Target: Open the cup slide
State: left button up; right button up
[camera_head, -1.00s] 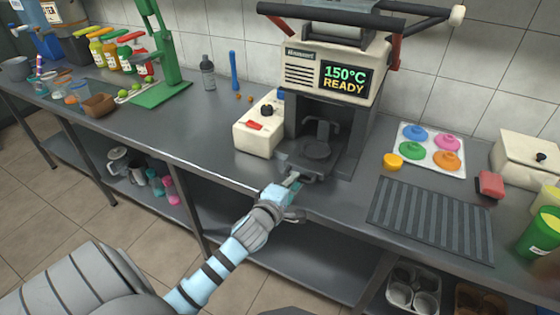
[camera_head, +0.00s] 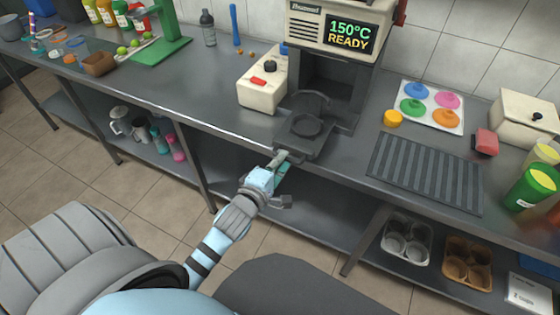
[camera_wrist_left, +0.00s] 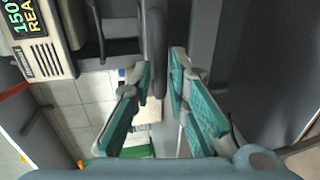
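The cup slide (camera_head: 306,126) is a dark tray with a round recess. It sticks out from the front of the press machine (camera_head: 330,80), past the counter edge, and its recess is empty. My left gripper (camera_head: 277,163) is at the slide's front edge, just off the counter. In the left wrist view, the fingers of the left gripper (camera_wrist_left: 160,75) stand a narrow gap apart, with a dark bar, seemingly the slide's handle (camera_wrist_left: 156,45), between their tips. The exact contact is partly hidden. My right gripper is out of view.
A cream box with a red switch (camera_head: 262,90) stands left of the machine. A ribbed dark mat (camera_head: 425,175) and a tray of coloured lids (camera_head: 432,104) lie to the right. Below, a shelf holds cup trays (camera_head: 407,240). The space before the counter is free.

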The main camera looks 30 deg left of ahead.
pick_arm(q)
jog(key=shift+o, duration=0.9)
jog(key=v, duration=1.2)
jog(key=shift+r, duration=0.1)
